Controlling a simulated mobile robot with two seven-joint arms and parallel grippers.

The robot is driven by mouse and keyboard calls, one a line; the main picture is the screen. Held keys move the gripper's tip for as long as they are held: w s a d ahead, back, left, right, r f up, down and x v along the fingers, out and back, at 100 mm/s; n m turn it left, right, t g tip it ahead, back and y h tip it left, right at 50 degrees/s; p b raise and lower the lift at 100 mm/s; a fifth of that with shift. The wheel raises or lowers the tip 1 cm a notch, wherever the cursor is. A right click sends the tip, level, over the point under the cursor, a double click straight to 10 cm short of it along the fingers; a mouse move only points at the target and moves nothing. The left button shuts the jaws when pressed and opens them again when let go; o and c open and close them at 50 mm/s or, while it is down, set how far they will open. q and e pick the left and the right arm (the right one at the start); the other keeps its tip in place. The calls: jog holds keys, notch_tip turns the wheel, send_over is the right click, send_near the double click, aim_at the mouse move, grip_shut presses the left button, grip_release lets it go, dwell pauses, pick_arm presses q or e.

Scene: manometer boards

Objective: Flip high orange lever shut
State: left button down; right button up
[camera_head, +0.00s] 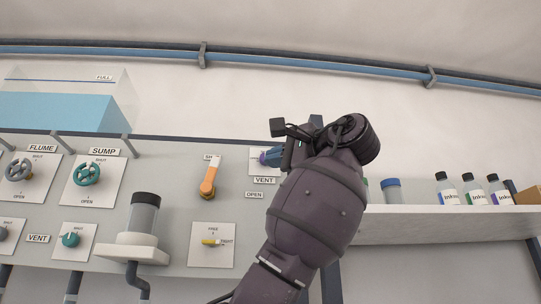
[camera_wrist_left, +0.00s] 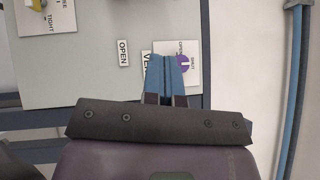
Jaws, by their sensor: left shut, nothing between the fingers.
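The high orange lever (camera_head: 209,180) is on the grey board in the head view. Its handle points up, leaning slightly right, and partly covers a small label above it. It does not show in the left wrist view. My left gripper (camera_head: 266,157) is shut and empty, to the right of the lever and apart from it, in front of the upper VENT plate. Its blue fingers also show in the wrist view (camera_wrist_left: 165,72), together, beside a purple knob (camera_wrist_left: 183,64) on a white plate. I cannot tell whether they touch the knob. My right gripper is not in view.
A yellow lever (camera_head: 211,242) is below the orange one. A clear cylinder on a white block (camera_head: 134,253) stands out at lower left. A shelf (camera_head: 440,224) with bottles is at right.

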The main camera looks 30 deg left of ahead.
aim_at(212, 176)
pick_arm(q)
jog(key=p+x, duration=0.1)
jog(key=x, duration=0.6)
jog(key=shift+a+r+p, duration=0.15)
jog(key=shift+a+p, duration=0.15)
jog(key=shift+s+a+r, duration=0.1)
jog(key=shift+s+a, duration=0.15)
jog(key=shift+a, duration=0.25)
jog(key=shift+s+a+r, duration=0.1)
jog(key=shift+s+a, duration=0.2)
jog(key=shift+a, duration=0.2)
jog(key=shift+s+a+r+p, duration=0.15)
jog(key=shift+s+a+p, duration=0.15)
jog(key=shift+s+a, duration=0.2)
jog(key=shift+a, duration=0.15)
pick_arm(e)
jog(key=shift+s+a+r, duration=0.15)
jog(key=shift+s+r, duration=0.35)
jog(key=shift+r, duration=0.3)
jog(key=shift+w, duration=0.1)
